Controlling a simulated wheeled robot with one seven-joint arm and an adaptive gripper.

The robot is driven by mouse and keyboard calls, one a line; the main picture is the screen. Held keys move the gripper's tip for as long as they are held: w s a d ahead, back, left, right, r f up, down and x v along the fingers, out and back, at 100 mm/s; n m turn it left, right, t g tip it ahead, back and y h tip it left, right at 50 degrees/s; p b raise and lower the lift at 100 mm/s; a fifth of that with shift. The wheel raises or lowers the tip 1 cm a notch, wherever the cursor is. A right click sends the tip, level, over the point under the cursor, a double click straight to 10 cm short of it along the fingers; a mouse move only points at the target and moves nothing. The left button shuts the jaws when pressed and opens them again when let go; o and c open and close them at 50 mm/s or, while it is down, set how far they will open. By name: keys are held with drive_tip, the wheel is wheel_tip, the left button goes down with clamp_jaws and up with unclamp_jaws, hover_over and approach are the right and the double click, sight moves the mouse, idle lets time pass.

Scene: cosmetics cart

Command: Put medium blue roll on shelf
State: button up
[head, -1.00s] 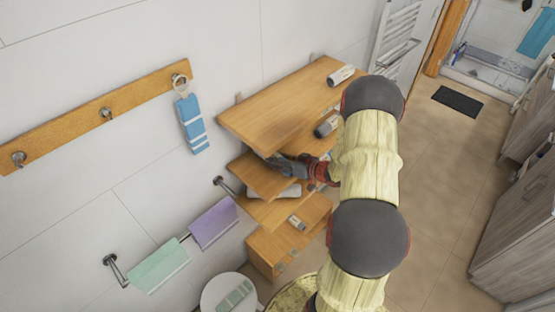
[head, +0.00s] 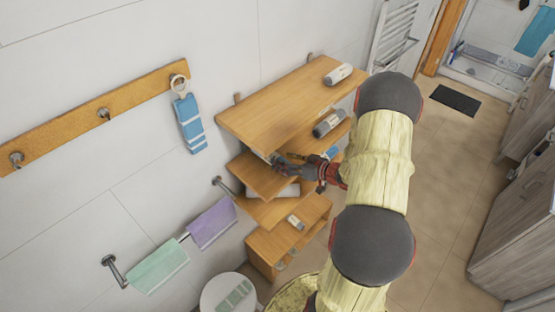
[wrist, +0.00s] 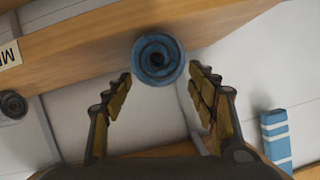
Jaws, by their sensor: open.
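The blue roll (wrist: 158,57) shows end-on in the wrist view, as a dark blue spiral. It overlaps the edge of a wooden shelf board (wrist: 100,42). My gripper (wrist: 160,80) is open, with one finger on each side of the roll's lower part in the picture. A gap shows between each finger and the roll, and I see no grip on it. In the head view my gripper (head: 280,162) is at the left end of the middle tier of the wooden shelf (head: 283,97), below the top board. The roll is not clear in that view.
Grey-white rolls lie on the top board (head: 338,74) and the tier below (head: 329,123). A grey roll (wrist: 14,105) and a partly cut-off label (wrist: 9,55) show in the wrist view. A striped blue towel (head: 190,122) hangs on the wall. Floor is free at right.

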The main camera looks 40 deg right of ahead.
drive_tip(key=v, duration=0.7)
drive_tip(key=shift+s, duration=0.25)
drive_tip(key=shift+d, duration=0.1)
